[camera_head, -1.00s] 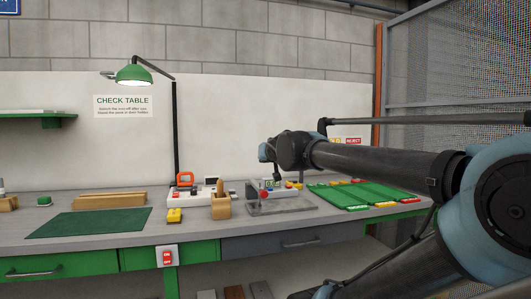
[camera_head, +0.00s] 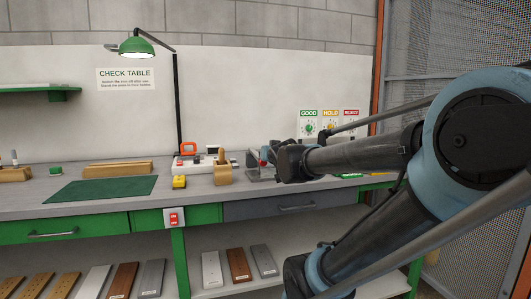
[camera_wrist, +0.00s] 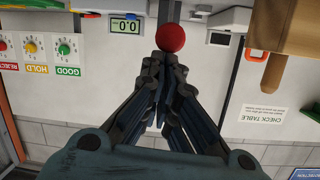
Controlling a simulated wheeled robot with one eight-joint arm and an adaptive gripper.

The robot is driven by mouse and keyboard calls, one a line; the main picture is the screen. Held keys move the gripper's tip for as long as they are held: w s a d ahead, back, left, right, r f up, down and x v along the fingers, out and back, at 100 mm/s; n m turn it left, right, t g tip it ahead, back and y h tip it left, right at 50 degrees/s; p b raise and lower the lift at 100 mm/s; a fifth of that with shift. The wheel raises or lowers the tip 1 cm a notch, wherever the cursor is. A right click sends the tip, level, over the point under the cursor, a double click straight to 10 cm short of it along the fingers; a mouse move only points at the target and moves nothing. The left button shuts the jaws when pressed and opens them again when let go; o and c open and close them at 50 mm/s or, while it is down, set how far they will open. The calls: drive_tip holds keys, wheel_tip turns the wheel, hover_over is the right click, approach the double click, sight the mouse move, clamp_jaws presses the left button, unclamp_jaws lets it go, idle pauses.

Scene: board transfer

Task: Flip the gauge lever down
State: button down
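The gauge lever's red ball knob (camera_wrist: 170,38) shows in the wrist view just beyond my fingertips, and small in the head view (camera_head: 263,163). The gauge's display (camera_wrist: 125,27) reads 0.0 beside it. My gripper (camera_wrist: 165,66) has its two fingers drawn together and looks shut, with nothing seen between them. Whether the tips touch the knob I cannot tell. In the head view my gripper (camera_head: 280,160) is just right of the knob, and my arm hides much of the gauge. The lever's rod is not clearly visible.
A green mat (camera_head: 100,188) lies farther left. GOOD, HOLD and REJECT signs (camera_head: 330,122) are on the back wall. Trays at right are mostly hidden by my arm.

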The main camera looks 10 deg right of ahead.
drive_tip(key=shift+s+f, duration=0.2)
drive_tip(key=shift+f, duration=0.85)
drive_tip(key=shift+r, duration=0.1)
drive_tip(key=shift+r, duration=0.25)
